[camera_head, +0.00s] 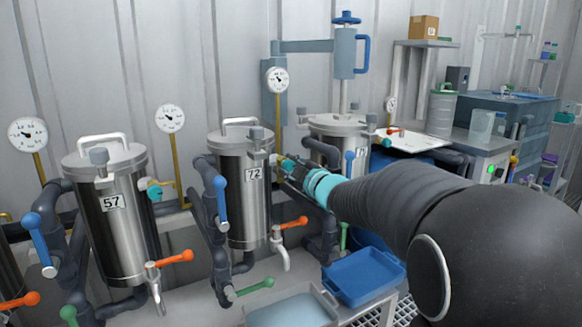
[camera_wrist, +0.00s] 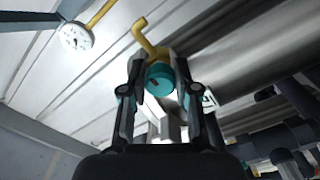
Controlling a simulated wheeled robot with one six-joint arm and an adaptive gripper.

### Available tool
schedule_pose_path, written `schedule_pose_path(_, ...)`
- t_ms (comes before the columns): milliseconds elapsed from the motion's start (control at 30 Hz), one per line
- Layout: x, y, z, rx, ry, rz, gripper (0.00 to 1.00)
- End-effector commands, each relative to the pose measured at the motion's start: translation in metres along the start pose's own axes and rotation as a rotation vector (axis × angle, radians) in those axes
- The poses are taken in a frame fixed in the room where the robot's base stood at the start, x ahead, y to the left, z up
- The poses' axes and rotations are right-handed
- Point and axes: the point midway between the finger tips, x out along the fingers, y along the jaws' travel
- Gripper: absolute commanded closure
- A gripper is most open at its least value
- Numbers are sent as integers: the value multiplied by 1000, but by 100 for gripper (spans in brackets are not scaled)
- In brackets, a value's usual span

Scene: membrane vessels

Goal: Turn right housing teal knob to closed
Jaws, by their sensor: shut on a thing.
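My gripper (camera_head: 291,167) reaches in from the right to the upper right side of the steel housing labelled 72 (camera_head: 247,205). In the wrist view, the two dark fingers (camera_wrist: 160,95) are shut on a teal knob (camera_wrist: 160,77), one on each side. A bent yellow pipe (camera_wrist: 142,32) rises behind the knob. In the head view my gripper mostly hides this knob. The housing labelled 57 (camera_head: 120,230) carries another teal knob (camera_head: 154,191). A third housing (camera_head: 338,128) stands further right, partly behind my arm, with a teal knob (camera_head: 385,142).
Blue-handled valves (camera_head: 221,198) and orange-handled taps (camera_head: 293,223) stick out around the housings. Gauges (camera_head: 277,80) stand on yellow pipes behind them. A blue tray (camera_head: 364,276) and a pale tray (camera_head: 292,312) lie below my arm. A bench with equipment is at right.

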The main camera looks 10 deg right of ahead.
Motion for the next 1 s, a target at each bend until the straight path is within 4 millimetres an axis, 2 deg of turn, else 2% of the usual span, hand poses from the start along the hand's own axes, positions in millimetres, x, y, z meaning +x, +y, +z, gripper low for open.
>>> schedule_pose_path(67,0,1,-1,0,2,2,100)
schedule_pose_path(100,0,1,-1,0,2,2,65)
schedule_pose_path(200,0,1,-1,0,2,2,44)
schedule_pose_path(500,-1,1,0,-1,0,1,44)
schedule_pose_path(633,-10,1,0,-1,0,2,44)
schedule_pose_path(767,-30,1,0,-1,-2,3,44)
schedule_pose_path(1000,-78,2,0,-1,-1,4,44)
